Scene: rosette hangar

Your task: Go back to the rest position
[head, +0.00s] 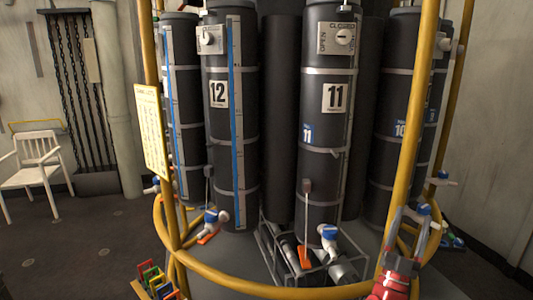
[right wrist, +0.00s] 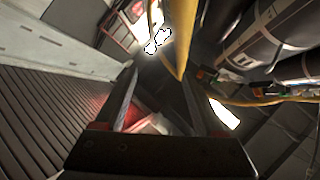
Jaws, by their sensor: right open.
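My right gripper (head: 411,216) is at the lower right of the head view, on a red wrist, in front of the yellow rail. In the right wrist view its two dark fingers (right wrist: 158,75) stand wide apart, with nothing between them. It is open and empty. My left gripper is not in the head view.
A yellow tube rail (head: 262,291) curves around dark cylinders marked 12 (head: 219,150) and 11 (head: 325,180). A wire basket (head: 291,262) holds grey cylindrical items. A yellow sign (head: 151,130) hangs on a left post. A white chair (head: 38,165) stands on open floor at the far left.

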